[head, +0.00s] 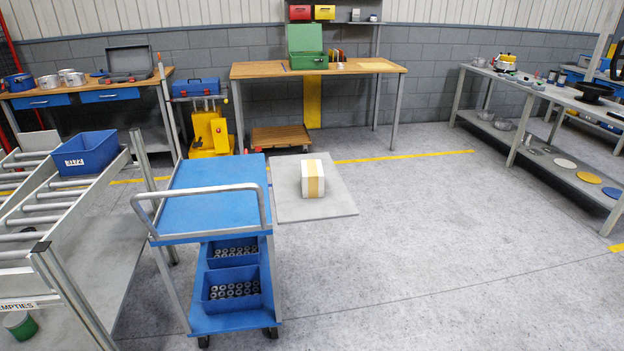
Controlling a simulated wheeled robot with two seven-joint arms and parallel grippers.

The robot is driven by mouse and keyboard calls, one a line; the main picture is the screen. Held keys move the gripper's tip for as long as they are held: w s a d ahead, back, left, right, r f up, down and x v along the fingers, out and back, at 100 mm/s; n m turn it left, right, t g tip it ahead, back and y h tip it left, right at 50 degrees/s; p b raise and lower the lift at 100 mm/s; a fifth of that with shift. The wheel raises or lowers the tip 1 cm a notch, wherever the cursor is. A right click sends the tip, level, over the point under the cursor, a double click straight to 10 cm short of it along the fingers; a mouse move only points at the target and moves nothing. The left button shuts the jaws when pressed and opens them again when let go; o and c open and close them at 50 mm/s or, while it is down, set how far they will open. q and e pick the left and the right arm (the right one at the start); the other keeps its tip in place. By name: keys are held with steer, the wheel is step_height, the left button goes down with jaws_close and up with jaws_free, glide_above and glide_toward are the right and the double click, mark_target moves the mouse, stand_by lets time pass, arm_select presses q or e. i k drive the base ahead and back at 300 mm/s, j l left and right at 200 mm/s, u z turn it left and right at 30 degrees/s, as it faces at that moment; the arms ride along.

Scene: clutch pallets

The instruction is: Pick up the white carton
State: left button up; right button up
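The white carton (322,177) has a tan strip of tape down its middle. It sits upright on a flat grey board (314,208) at floor level, just right of the blue cart. Its top and near side show clearly, and nothing covers it. Neither of my grippers shows in the head view.
A blue two-level cart (212,192) with parts bins stands left of the carton. A roller rack (40,200) with a blue bin (86,152) is at far left. A wooden workbench (270,69) stands behind, and a grey bench (540,90) at right. The floor (420,240) right of the board is clear.

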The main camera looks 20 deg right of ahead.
mark_target(312, 173)
steer(key=i+l+z, duration=0.15)
steer(key=z, duration=0.2)
steer(key=i+z, duration=0.35)
steer(key=i+l+z, duration=0.1)
steer(key=z, duration=0.25)
